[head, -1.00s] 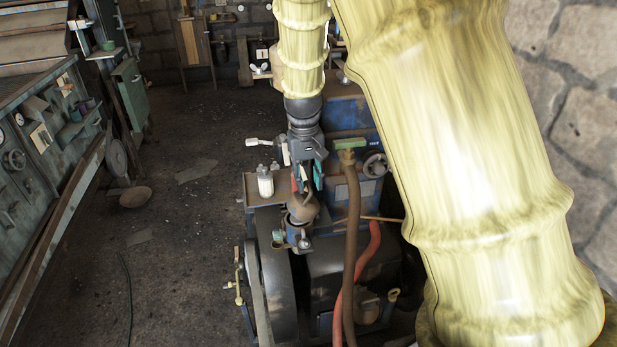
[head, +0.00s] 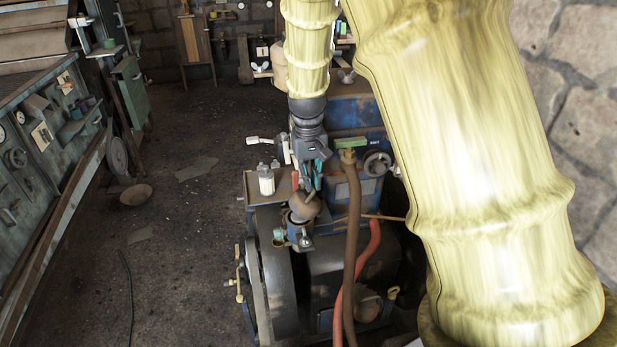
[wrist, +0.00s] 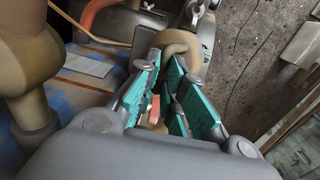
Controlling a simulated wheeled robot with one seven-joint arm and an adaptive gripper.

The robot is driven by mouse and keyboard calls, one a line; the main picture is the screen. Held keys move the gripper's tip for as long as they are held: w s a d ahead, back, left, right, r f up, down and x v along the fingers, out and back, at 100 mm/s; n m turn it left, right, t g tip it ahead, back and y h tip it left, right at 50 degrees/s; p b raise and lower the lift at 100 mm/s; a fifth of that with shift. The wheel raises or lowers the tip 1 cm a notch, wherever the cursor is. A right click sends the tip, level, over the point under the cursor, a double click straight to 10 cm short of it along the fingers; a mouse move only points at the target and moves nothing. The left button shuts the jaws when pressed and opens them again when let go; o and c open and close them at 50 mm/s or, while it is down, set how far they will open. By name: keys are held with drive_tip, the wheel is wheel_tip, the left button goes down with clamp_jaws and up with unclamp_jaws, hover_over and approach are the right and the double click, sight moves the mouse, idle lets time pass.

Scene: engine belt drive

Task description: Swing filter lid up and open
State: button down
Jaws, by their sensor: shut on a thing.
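The filter lid (head: 307,204) is a brownish rounded cap on the blue engine block in the head view. It looks tilted above the filter housing (head: 302,232), though the gap under it is too small to judge. My gripper (head: 309,186) comes down from above onto the lid. Its teal-padded fingers are shut on a brown curved part of the lid, which shows between the fingertips in the wrist view (wrist: 181,42). The fingers hide part of the lid and its hinge.
A brown hose (head: 351,240) and a red hose (head: 366,268) run close to the right of the lid. A white bottle (head: 266,182) stands on the ledge to the left. A large flywheel (head: 277,270) lies below. The floor at left is mostly clear.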

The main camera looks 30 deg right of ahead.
drive_tip(key=shift+s+d+r, duration=0.1)
drive_tip(key=shift+d, duration=0.4)
drive_tip(key=c, duration=1.5)
unclamp_jaws()
drive_tip(key=shift+d, duration=0.15)
drive_tip(key=shift+a, duration=0.2)
drive_tip(key=shift+w+r, duration=0.2)
drive_tip(key=shift+r, duration=0.25)
drive_tip(key=r, duration=1.1)
drive_tip(key=shift+s+a, duration=0.15)
drive_tip(key=shift+a, duration=0.1)
